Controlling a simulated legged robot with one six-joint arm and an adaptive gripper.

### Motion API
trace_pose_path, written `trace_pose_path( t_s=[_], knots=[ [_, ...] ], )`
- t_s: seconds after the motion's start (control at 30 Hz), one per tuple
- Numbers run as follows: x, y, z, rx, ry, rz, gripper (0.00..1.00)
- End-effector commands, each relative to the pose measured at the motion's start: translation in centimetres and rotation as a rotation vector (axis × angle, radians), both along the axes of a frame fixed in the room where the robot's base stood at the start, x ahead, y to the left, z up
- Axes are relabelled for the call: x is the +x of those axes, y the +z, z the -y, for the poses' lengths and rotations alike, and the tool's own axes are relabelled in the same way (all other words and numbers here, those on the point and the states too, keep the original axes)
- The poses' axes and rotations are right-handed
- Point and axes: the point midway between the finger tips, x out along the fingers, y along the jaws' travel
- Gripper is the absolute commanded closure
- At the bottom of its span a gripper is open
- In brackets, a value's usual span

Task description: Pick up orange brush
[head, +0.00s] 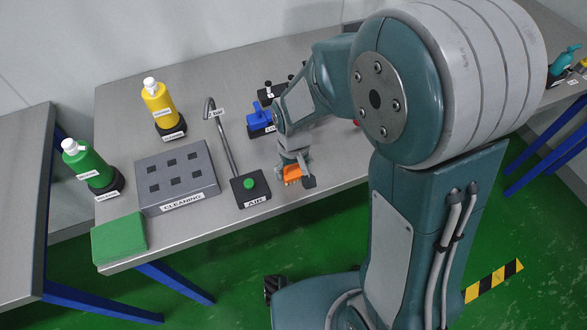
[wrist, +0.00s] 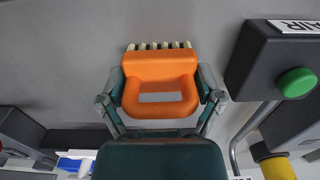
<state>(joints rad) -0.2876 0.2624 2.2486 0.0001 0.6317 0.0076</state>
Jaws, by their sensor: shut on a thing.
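The orange brush (wrist: 160,68) has a block body with a slot and a row of pale bristles along its far edge in the wrist view. My gripper (wrist: 162,98) is shut on it, with one finger on each side of the body. In the head view the brush (head: 292,174) shows only in part below my gripper (head: 294,165), over the front part of the steel table. I cannot tell whether the brush touches the table. My arm hides part of the table behind it.
The air box (head: 250,188) with a green button and a bent pipe stands just left of my gripper. A grey cleaning block (head: 178,178), yellow bottle (head: 158,104), green bottle (head: 88,163) and green pad (head: 119,238) are further left. A blue item (head: 260,116) stands behind.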

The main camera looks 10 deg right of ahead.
Motion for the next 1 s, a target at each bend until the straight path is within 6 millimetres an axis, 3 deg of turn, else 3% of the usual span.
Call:
trace_pose_path(
  t_s=[0.27,0.63,1.0],
  knots=[
    [0.1,3.2,0.0,0.002,0.000,0.008,0.64],
    [-4.4,9.5,2.9,0.002,-0.002,0.008,0.64],
    [-10.1,12.1,6.5,0.001,-0.003,0.005,0.64]
  ],
)
